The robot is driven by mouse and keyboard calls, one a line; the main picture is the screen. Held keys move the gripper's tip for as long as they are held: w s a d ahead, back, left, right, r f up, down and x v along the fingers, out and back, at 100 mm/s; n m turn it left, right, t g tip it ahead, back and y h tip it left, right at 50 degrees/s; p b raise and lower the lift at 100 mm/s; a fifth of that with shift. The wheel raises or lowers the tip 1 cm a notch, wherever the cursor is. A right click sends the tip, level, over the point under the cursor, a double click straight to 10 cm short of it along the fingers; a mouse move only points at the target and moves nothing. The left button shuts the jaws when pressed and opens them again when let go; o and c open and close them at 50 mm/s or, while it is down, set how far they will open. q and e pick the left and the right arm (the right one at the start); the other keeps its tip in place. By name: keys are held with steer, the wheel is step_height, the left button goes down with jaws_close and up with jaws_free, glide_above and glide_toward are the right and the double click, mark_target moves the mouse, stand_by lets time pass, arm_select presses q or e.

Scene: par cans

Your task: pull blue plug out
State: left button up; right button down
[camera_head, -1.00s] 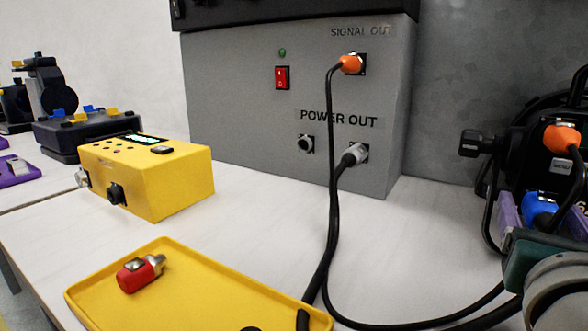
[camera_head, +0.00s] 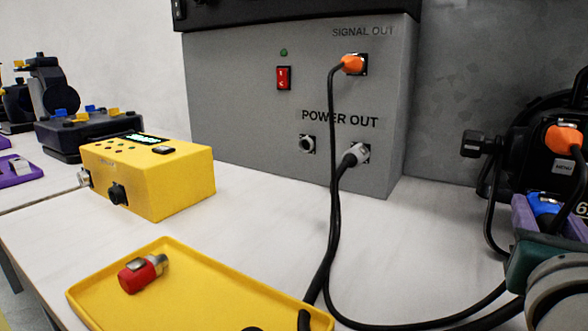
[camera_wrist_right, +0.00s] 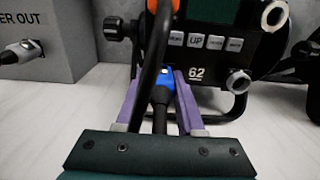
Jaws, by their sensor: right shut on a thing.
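The blue plug (camera_head: 545,206) is at the right edge of the head view, at the front of the black par can (camera_head: 520,125). It shows better in the right wrist view (camera_wrist_right: 163,77), with a black cable running back from it. My right gripper (camera_wrist_right: 160,82) has purple fingers on both sides of the plug and is shut on it. The plug's front end meets the par can's lower face; how deep it sits is hidden. An orange plug (camera_head: 563,139) with a cable is above it. My left gripper is not in view.
A grey power box (camera_head: 240,120) stands behind, with an orange plug (camera_head: 353,64) and a grey plug (camera_head: 353,156) in it. A yellow tray (camera_head: 215,295) holds a red connector (camera_head: 140,275). A yellow tester box (camera_head: 150,185) stands left. Black cables cross the table near my right arm.

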mark_target(552, 232)
steer(key=shift+s+a, duration=0.1)
stand_by(0.6)
steer(key=shift+v, duration=2)
steer(key=shift+s, duration=0.15)
